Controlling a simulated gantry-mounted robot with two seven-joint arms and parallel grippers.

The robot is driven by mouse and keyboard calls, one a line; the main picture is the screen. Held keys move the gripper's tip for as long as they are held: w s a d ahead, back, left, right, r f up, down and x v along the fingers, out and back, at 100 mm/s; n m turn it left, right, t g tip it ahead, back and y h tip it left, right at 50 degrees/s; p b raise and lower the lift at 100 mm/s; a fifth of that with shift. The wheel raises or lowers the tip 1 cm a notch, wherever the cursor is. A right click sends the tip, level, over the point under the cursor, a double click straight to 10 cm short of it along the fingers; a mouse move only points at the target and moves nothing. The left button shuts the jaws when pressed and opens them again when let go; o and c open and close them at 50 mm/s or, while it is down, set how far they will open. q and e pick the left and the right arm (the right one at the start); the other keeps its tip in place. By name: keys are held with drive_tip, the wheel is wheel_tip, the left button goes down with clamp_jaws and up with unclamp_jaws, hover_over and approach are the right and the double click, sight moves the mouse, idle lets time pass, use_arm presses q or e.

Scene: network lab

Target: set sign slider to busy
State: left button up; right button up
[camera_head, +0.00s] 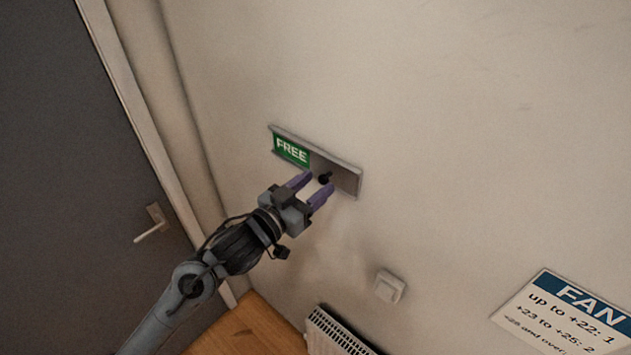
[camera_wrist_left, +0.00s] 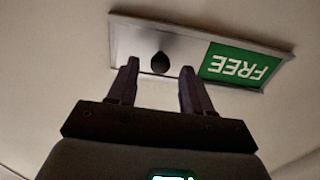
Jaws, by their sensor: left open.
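The sign (camera_head: 344,178) is a grey metal plate on the wall, with a green field reading FREE (camera_head: 291,150) at its left end. A dark round knob (camera_head: 324,179) stands out from its grey slider part. My left gripper (camera_head: 316,183) is open at the sign, its two purple fingers pointing at the plate with the knob between or just beyond their tips. In the left wrist view the knob (camera_wrist_left: 160,62) shows between the open fingers (camera_wrist_left: 158,75), apart from both. The FREE field (camera_wrist_left: 242,64) is upside down there. No BUSY field shows. My right gripper is not seen.
A dark door with a handle (camera_head: 151,224) is at the left. Below the sign are a light switch (camera_head: 389,287), a white radiator (camera_head: 335,331) and a wooden surface (camera_head: 246,327). A FAN notice (camera_head: 566,315) is at the lower right. The wall around the sign is clear.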

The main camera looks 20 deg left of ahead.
use_arm(q)
drive_tip(key=shift+w+d, duration=0.15)
drive_tip(key=shift+w, duration=0.3)
clamp_jaws()
